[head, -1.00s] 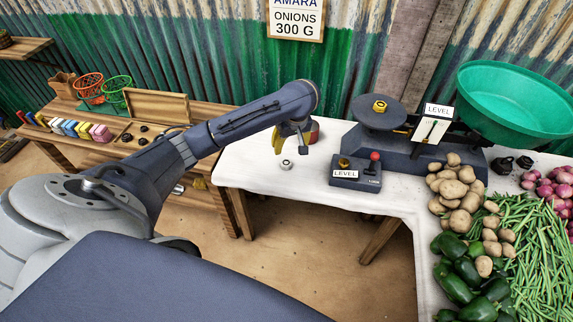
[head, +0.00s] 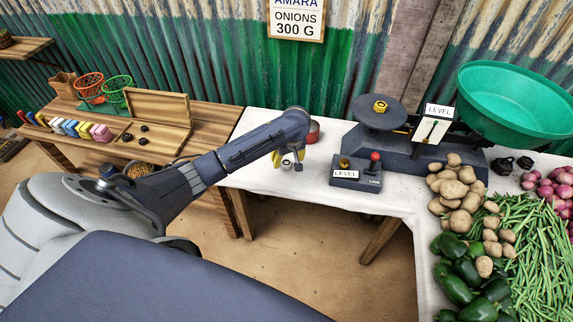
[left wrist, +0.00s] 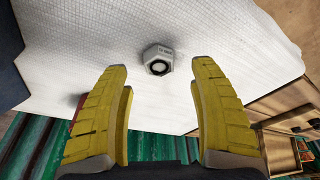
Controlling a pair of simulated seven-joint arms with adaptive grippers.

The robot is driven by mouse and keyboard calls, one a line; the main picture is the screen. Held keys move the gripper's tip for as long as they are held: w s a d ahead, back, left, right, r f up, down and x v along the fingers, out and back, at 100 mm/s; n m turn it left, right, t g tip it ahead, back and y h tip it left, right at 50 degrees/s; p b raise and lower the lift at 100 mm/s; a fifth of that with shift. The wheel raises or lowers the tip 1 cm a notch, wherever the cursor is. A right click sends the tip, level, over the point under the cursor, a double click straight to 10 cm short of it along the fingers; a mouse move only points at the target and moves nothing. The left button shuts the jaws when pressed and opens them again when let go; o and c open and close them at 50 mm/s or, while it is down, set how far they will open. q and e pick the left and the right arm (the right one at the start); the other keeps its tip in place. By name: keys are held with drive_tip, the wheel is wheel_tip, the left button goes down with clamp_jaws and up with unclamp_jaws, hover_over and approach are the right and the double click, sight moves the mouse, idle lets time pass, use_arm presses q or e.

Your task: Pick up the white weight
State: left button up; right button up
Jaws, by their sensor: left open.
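The white weight (head: 286,165) stands on the white cloth of the stall table, near its left part. In the left wrist view the white weight (left wrist: 158,60) is a small hexagonal piece with a dark ring on top. It lies beyond the fingertips, about midway between them, and is not gripped. My left gripper (head: 289,161) is low over the table, close by the weight, and partly overlaps it in the head view. In the left wrist view my left gripper (left wrist: 157,75) has its yellow fingers spread wide and empty. My right gripper is not in view.
A red tin (head: 313,131) stands just behind the gripper. A control box (head: 357,174) with a red knob and the balance (head: 400,150) are to the right. Potatoes (head: 458,190) and other vegetables fill the right side. A wooden side table (head: 190,115) is left.

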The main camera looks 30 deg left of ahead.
sight(286, 163)
use_arm(q)
drive_tip(key=shift+x, duration=1.75)
drive_tip(key=shift+c, duration=0.2)
clamp_jaws()
